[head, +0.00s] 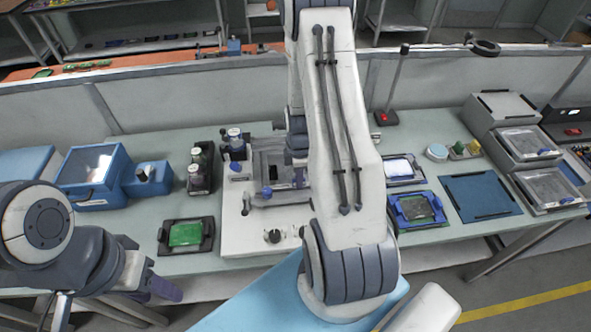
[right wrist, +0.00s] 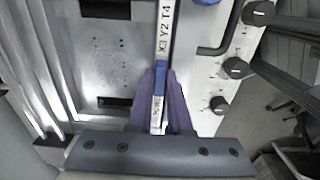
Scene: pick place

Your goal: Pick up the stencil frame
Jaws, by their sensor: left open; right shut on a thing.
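In the right wrist view my right gripper (right wrist: 161,88) is shut on the stencil frame (right wrist: 164,45), gripping a narrow bar with a white label reading "X3 Y2 T4" and blue parts. In the head view my right arm reaches over the white printing machine (head: 237,238), and its fingertips are hidden. A grey plate with a dark opening shows just left of that arm; I cannot tell how much of it is the frame. My left gripper (head: 165,288) is open and empty, low at the left in front of the bench.
A green board in a black holder (head: 187,235) lies left of the machine. Dark bottles (head: 199,168) and blue boxes (head: 88,178) stand further left. To the right are a blue tray with a board (head: 417,209), a blue mat (head: 480,197) and grey bins (head: 545,185).

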